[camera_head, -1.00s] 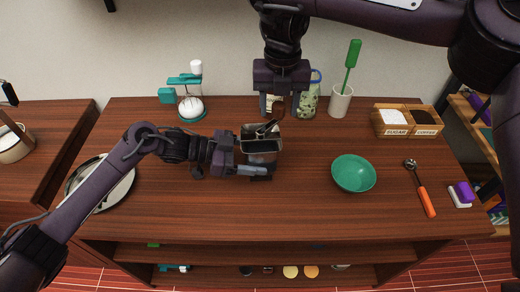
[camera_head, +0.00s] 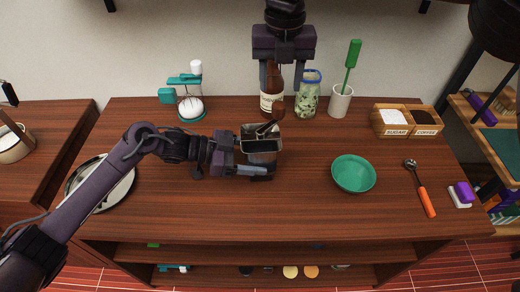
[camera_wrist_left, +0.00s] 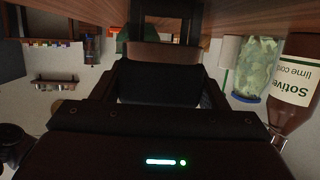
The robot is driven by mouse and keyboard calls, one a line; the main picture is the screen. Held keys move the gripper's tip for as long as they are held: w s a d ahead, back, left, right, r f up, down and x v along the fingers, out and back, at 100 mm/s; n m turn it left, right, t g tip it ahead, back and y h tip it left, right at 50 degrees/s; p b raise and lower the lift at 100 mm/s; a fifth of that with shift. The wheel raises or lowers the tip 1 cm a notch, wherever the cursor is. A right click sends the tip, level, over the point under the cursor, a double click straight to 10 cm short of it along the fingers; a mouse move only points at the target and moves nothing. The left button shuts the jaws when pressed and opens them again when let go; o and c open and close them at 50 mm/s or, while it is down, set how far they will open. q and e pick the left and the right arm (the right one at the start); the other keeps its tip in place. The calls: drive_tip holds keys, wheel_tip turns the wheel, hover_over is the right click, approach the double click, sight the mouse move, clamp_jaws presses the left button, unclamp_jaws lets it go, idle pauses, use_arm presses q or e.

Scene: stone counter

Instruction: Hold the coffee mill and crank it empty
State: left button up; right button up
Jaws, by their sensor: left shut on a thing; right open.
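The coffee mill (camera_head: 262,146) is a dark, box-shaped body with an open metal hopper on top. It stands on the wooden counter left of centre in the head view. A dark crank (camera_head: 266,127) lies across its top. My left gripper (camera_head: 262,172) is shut on the mill's lower body from the left. In the left wrist view the mill's dark body (camera_wrist_left: 160,82) fills the space between the fingers, upside down. My right gripper (camera_head: 285,82) is open and empty, above and behind the mill, in front of the brown bottle. What the hopper holds is hidden.
Behind the mill stand a brown bottle (camera_head: 271,95), a jar with a blue lid (camera_head: 307,97) and a white cup (camera_head: 340,101) with a green utensil. A green bowl (camera_head: 354,180) and an orange-handled scoop (camera_head: 424,198) lie to the right. The front counter is clear.

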use_arm(q)
drive_tip(key=o, duration=1)
drive_tip(key=shift+a, duration=0.1)
